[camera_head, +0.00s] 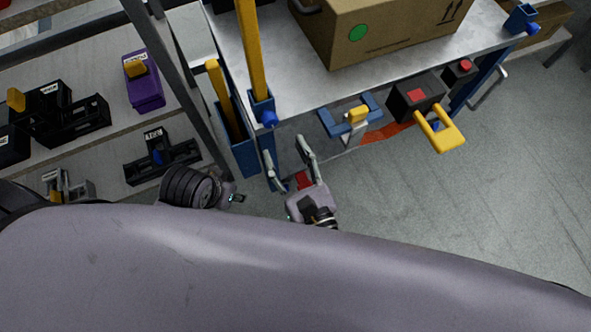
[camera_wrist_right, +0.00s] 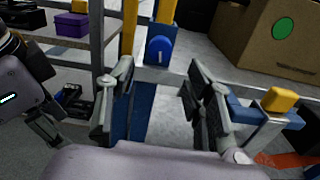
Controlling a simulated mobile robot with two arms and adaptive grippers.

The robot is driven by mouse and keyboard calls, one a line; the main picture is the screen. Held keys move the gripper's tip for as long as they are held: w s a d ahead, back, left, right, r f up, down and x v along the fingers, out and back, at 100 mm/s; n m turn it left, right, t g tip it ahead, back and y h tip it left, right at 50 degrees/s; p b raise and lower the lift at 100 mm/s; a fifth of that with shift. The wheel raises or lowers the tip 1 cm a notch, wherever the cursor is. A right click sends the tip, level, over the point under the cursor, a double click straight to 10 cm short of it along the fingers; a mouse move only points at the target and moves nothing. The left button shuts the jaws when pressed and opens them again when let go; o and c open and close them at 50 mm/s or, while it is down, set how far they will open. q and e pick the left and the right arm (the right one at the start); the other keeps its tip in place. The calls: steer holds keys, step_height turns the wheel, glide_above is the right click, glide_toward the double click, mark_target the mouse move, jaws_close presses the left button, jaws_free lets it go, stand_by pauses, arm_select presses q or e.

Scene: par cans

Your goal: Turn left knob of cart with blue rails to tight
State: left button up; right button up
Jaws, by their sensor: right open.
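The metal-topped cart (camera_head: 300,97) has blue posts and fittings. Its left knob (camera_head: 269,118) is a blue round knob on the blue corner bracket below the yellow upright. In the right wrist view the left knob (camera_wrist_right: 159,50) faces me, with a pale mark on it, beyond and between my fingers. My right gripper (camera_head: 288,158) is open and empty, just below the knob in the head view and apart from it. It also shows in the right wrist view (camera_wrist_right: 157,80). My left gripper (camera_head: 234,196) is partly hidden by my arm; its jaws are unclear.
A cardboard box (camera_head: 385,35) stands on the cart. A yellow-handled latch (camera_head: 357,115) and a black box with a yellow handle (camera_head: 420,98) hang on the near side. A shelf with black bins and a purple bin (camera_head: 143,85) stands left. The floor at right is clear.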

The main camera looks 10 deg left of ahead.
steer(key=shift+v, duration=2.3)
